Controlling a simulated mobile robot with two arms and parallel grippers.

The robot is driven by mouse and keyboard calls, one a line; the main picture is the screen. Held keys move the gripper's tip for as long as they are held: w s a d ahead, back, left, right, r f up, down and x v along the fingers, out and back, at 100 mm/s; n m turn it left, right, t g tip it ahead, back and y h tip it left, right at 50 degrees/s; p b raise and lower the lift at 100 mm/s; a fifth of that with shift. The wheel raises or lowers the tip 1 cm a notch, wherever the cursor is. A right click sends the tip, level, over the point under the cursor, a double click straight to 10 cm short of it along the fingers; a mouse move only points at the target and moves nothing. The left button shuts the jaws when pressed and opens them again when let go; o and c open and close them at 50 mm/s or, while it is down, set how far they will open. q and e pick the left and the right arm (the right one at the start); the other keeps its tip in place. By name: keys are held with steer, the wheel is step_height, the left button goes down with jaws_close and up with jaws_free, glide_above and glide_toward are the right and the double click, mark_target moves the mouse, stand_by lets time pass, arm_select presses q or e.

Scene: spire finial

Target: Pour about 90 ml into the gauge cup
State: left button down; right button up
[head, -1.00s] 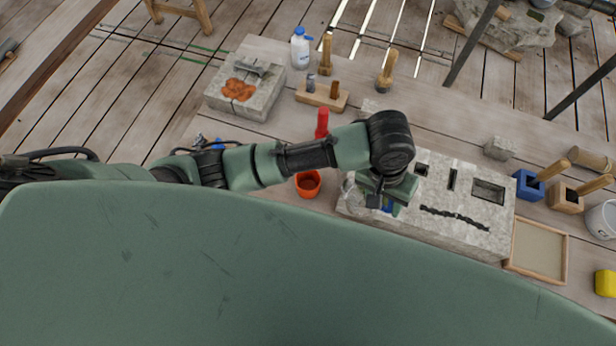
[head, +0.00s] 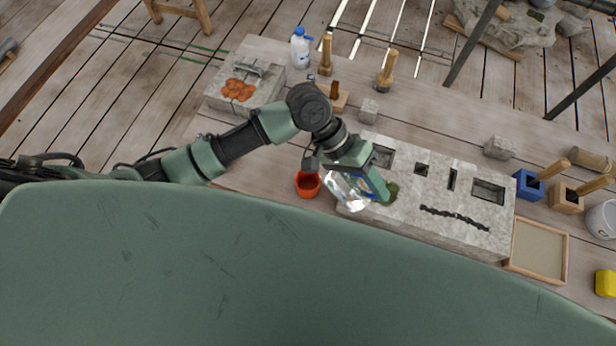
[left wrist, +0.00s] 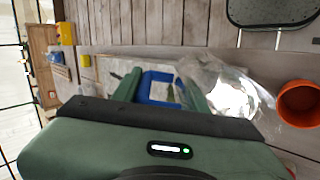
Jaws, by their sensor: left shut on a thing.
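My left gripper (head: 376,188) is shut on the blue handle (left wrist: 160,88) of a clear jug (head: 347,192). The jug is held tilted above the near left end of the stone block (head: 440,188). In the left wrist view the clear jug (left wrist: 228,90) lies between my fingers and an orange-red cup (left wrist: 300,103). In the head view the orange-red cup (head: 308,185) stands upright just left of the jug. I cannot make out the liquid level in the jug or cup, and no stream is visible. My right gripper is not in view.
A stone block with orange pieces (head: 238,90), a white bottle with a blue cap (head: 300,50) and wooden-handled tools (head: 386,75) stand further back. A blue block (head: 528,186) and a wooden tray (head: 537,250) lie to the right. My arm crosses over the bench.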

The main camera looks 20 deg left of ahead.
arm_select(q)
steer(key=shift+w+a+r+g+h, duration=0.15)
steer(key=shift+a+g+h, duration=0.2)
steer(key=shift+h, duration=0.5)
steer(key=shift+w+a+r+g+h, duration=0.15)
steer(key=shift+a+h, duration=0.3)
steer(key=shift+h, duration=0.4)
stand_by(1.5)
steer(key=shift+s+d, duration=0.1)
steer(key=shift+s, duration=0.05)
stand_by(0.5)
steer(key=shift+s+d+t+y, duration=0.15)
steer(key=shift+d+t+y, duration=0.15)
steer(key=shift+d+y, duration=0.5)
steer(key=shift+f+y, duration=0.2)
steer(key=shift+y, duration=0.4)
steer(key=shift+s+d+t+y, duration=0.1)
steer(key=shift+d+t+y, duration=0.35)
steer(key=shift+y, duration=0.35)
steer(key=shift+s+d+f+y, duration=0.1)
steer(key=shift+d+f+y, duration=0.2)
steer(key=shift+d+y, duration=0.15)
steer(key=shift+a, duration=0.15)
